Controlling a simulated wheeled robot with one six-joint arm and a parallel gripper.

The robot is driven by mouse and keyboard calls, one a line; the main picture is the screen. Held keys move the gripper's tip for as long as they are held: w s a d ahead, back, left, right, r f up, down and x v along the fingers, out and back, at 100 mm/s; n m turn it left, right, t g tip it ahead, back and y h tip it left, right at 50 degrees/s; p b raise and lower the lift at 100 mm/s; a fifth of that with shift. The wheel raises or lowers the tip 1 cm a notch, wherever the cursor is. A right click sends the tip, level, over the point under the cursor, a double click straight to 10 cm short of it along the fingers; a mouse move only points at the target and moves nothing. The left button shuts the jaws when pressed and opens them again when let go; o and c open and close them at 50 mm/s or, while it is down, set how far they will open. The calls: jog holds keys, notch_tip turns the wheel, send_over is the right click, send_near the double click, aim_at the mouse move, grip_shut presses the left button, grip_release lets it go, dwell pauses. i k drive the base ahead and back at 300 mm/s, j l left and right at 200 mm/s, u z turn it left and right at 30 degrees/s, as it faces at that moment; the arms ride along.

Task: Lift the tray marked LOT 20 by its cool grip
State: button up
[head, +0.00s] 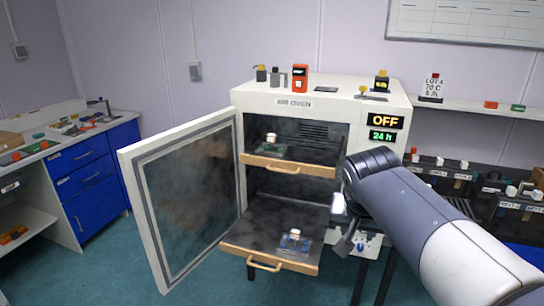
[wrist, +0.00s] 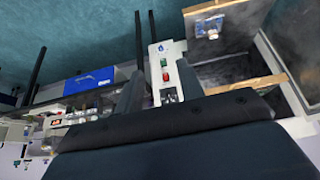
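No LOT 20 mark is legible in either view. Two trays with tan front edges and handles are pulled out of the oven (head: 400,110). The upper tray (head: 290,168) carries a small green-and-white item. The lower tray (head: 245,243) sticks out further and carries a clear bluish piece with white blocks; its handle (head: 265,264) faces front. Both trays show at the upper right of the wrist view. My gripper (head: 358,240) is right of the lower tray, apart from both handles. In the wrist view its two dark fingers (wrist: 160,70) stand apart with nothing held between them.
The oven door (head: 190,195) hangs open to the left. The oven display reads OFF and 24 h. A card (head: 433,86) reading LOT 4 stands on the right shelf. Labelled racks (head: 450,175) are at the right. Blue drawers (head: 85,165) stand left. Floor before the door is clear.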

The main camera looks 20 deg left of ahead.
aim_at(270, 148)
jog(key=i+j, duration=1.75)
